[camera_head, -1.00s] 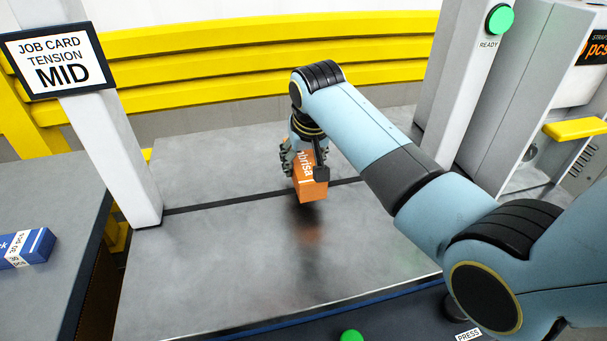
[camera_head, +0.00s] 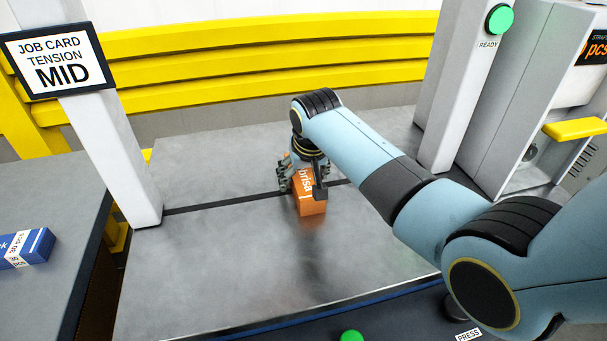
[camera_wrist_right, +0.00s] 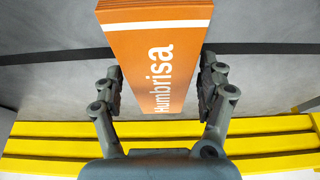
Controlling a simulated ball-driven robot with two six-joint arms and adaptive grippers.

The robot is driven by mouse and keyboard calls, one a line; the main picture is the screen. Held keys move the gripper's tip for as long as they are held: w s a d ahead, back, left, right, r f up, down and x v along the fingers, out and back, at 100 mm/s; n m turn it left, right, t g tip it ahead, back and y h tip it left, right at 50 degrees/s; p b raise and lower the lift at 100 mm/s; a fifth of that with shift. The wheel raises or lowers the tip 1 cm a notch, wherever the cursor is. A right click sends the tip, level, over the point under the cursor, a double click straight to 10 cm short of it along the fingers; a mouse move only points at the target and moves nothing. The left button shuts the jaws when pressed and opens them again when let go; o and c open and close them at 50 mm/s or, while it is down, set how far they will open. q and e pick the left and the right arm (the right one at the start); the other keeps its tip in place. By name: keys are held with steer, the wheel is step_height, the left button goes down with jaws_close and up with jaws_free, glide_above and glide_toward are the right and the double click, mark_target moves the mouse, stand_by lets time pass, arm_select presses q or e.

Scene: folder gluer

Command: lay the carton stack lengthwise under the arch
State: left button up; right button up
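The carton stack (camera_head: 312,204) is orange with white "Humbrisa" lettering. My right gripper (camera_head: 302,185) is shut on it from above, between the two arch posts. In the right wrist view the stack (camera_wrist_right: 155,55) sits between the two finger pads, its long side running away from the wrist. Its lower end is at or just above the metal table; I cannot tell if it touches. The arch's left post (camera_head: 118,160) and right post (camera_head: 462,90) are pale grey; its top is out of view. A dark strip (camera_head: 225,202) crosses the table between them. My left gripper is not in view.
The metal table (camera_head: 220,260) is clear around the stack. A blue banded stack (camera_head: 22,248) lies on a side table at left. Yellow rails (camera_head: 230,60) run behind. A green button (camera_head: 350,336) and a PRESS label (camera_head: 468,335) are at the front edge.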

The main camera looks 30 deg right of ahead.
steer(key=p+v, duration=0.1)
steer(key=v, duration=1.1)
steer(key=shift+r, duration=0.15)
